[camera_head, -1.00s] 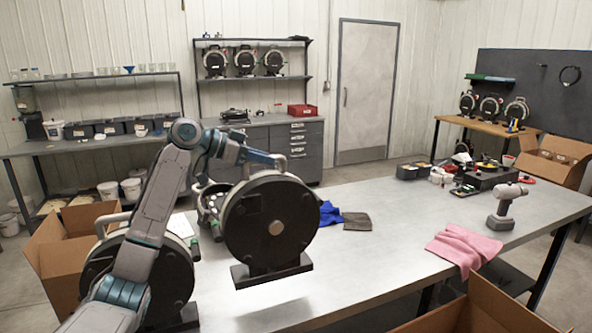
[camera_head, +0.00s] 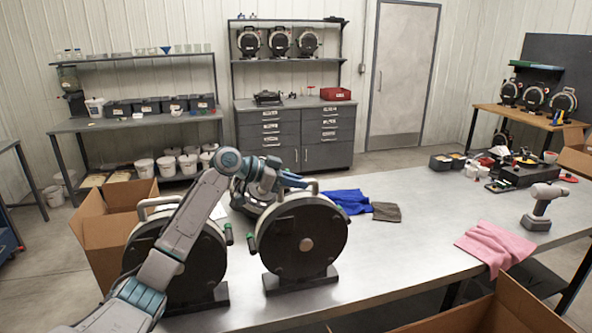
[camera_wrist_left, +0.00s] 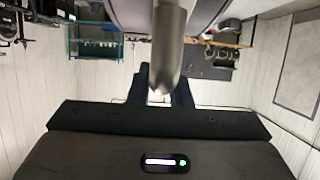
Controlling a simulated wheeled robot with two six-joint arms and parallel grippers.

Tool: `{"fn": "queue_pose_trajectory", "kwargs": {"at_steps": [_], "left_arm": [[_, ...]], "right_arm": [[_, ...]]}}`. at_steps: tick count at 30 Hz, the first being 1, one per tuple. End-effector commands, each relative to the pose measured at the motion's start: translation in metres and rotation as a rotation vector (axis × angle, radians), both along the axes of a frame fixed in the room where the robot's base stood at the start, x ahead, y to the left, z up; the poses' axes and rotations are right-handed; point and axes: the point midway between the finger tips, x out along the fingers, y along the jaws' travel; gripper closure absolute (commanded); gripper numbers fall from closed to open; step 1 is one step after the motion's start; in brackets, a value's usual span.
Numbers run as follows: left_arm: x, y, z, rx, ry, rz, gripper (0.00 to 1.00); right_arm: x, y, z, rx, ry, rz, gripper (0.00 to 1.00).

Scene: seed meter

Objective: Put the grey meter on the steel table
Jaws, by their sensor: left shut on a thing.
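The meter, a dark round drum with a grey rim (camera_head: 301,238) and a black foot, is upright at the table's left part. Its foot is at the tabletop; I cannot tell whether it bears fully on it. My left gripper (camera_head: 303,184) is shut on its top handle, partly hidden by the wrist. In the left wrist view my gripper (camera_wrist_left: 165,78) is around a grey bar (camera_wrist_left: 170,45). The steel table (camera_head: 400,240) runs across the front. My right gripper is not in view.
A second similar meter (camera_head: 205,258) stands close on the left, partly behind my arm. Open cardboard boxes flank the table. The middle is clear.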

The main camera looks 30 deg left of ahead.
Motion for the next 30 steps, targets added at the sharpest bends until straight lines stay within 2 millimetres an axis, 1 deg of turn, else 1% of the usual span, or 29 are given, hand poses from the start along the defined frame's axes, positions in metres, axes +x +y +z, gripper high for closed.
{"fn": "queue_pose_trajectory", "kwargs": {"at_steps": [1,8,9,11,12,20,23,26,30], "left_arm": [[0.0,-0.001,0.004,-0.002,-0.01,-0.001,1.0],[0.0,-0.001,0.002,-0.001,-0.009,-0.001,1.0],[0.0,0.0,-0.004,0.0,0.002,-0.001,0.76],[0.0,0.0,-0.004,0.0,0.002,-0.001,0.64],[0.0,0.0,-0.004,0.0,0.002,-0.001,0.6],[0.0,0.0,-0.003,0.001,0.001,0.0,0.6],[-0.003,0.003,-0.003,0.002,0.0,0.001,0.6],[-0.01,0.01,0.0,0.004,-0.001,0.002,0.6],[-0.027,0.025,0.007,0.006,0.0,0.003,0.6]], "right_arm": [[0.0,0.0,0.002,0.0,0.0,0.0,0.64],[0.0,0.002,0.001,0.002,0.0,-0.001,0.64],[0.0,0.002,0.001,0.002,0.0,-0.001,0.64],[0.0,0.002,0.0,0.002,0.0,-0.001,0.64],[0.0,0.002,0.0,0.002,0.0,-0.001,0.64],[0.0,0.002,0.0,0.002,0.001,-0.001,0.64],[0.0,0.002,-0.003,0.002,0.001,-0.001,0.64],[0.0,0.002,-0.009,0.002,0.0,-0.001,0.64],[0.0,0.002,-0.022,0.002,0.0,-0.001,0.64]]}}
